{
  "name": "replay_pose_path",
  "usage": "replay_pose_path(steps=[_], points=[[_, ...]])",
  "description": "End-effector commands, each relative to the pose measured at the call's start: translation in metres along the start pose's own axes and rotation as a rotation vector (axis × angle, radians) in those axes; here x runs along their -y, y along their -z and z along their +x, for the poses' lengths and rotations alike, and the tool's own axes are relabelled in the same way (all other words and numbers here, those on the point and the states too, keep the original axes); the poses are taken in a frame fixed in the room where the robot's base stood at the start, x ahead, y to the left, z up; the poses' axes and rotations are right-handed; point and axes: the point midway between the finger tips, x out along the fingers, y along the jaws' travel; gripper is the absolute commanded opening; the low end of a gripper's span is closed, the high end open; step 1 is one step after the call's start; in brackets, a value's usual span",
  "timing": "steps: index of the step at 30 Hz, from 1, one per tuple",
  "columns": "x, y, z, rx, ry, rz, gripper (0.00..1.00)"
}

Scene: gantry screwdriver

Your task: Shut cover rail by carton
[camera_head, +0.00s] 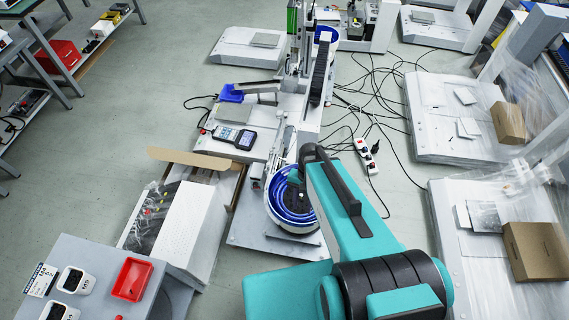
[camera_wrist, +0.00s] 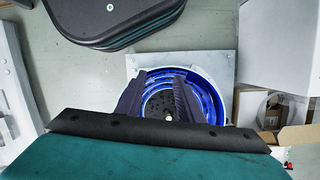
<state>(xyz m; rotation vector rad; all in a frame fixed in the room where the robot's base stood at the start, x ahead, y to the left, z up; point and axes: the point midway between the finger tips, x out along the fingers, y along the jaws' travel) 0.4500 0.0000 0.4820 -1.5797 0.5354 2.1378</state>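An open brown carton (camera_head: 194,158) lies left of the blue bowl feeder (camera_head: 290,212), partly under a white box. Its cardboard also shows at the lower right of the wrist view (camera_wrist: 296,137). I cannot tell which part is the cover rail. In the wrist view, my gripper (camera_wrist: 160,72) points its two dark fingers over the blue bowl feeder (camera_wrist: 210,92). The fingers are apart, with only the bowl's inside showing between them. In the head view my teal arm reaches over the bowl's right side, and the fingertips cannot be made out.
A white perforated box (camera_head: 195,228) stands left of the bowl. A grey cabinet with a red tray (camera_head: 132,279) is at the lower left. Black cables and a power strip (camera_head: 367,155) lie on the floor right of the machine. Closed cartons (camera_head: 535,251) stand on white bases at right.

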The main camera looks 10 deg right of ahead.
Motion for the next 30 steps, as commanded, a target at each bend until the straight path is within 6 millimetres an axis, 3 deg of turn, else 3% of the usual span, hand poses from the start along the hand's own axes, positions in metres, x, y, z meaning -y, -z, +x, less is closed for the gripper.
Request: replay_pose_path(steps=[1, 9, 30], points=[[0.006, 0.012, 0.008, -0.009, 0.013, 0.03, 0.34], [0.029, 0.05, 0.011, -0.04, 0.079, 0.196, 0.34], [0.078, 0.141, 0.002, -0.081, 0.271, 0.614, 0.34]])
